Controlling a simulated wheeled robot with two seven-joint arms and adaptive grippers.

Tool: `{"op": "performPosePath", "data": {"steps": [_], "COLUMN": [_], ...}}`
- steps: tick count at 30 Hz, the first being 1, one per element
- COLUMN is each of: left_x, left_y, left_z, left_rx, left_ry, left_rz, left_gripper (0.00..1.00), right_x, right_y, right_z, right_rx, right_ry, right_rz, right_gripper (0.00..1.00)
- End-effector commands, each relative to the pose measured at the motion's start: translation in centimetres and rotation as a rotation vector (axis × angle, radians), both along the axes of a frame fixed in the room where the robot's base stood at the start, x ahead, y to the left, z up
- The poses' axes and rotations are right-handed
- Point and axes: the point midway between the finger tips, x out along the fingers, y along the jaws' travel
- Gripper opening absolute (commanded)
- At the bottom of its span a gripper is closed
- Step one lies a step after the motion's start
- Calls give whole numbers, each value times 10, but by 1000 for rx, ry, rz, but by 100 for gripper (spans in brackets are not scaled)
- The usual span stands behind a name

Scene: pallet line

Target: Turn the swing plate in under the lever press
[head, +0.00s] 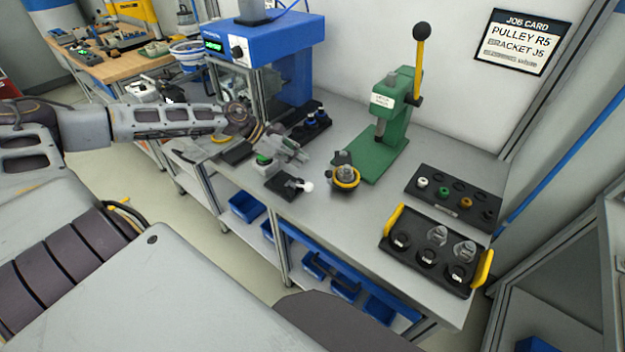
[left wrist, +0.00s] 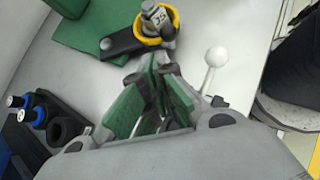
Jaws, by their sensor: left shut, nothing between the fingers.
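The green lever press (head: 393,115) stands on the bench with its black-knobbed yellow lever (head: 419,60) upright. The swing plate is a short dark arm (left wrist: 122,43) with a yellow ring (head: 356,183) at one end. The ring holds a metal piece (head: 346,172), marked in the left wrist view (left wrist: 155,18). The ring sits outside the press, in front and left of the ram. My left gripper (head: 305,157) is shut and empty, left of the plate. In the left wrist view its green-padded fingers (left wrist: 161,65) point toward the plate, close to it; contact is unclear. My right gripper is out of view.
A blue machine (head: 275,45) is behind left. A yellow-handled tray (head: 430,268) and a black parts holder (head: 480,208) are at right.

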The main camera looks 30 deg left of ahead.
Motion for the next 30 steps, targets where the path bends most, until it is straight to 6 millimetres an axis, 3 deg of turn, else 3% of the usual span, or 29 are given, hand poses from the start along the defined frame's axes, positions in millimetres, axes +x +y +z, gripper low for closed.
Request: {"op": "performPosePath", "data": {"steps": [9, 30], "left_x": [-22, -22], "left_y": [5, 2], "left_z": [-2, -5], "left_rx": [34, 34], "left_ry": [90, 97], "left_rz": [-51, -55], "left_gripper": [0, 0], "right_x": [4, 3], "right_y": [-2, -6], "right_z": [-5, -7], "right_rx": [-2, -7], "right_ry": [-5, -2], "right_rz": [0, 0], "right_gripper": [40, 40]}}
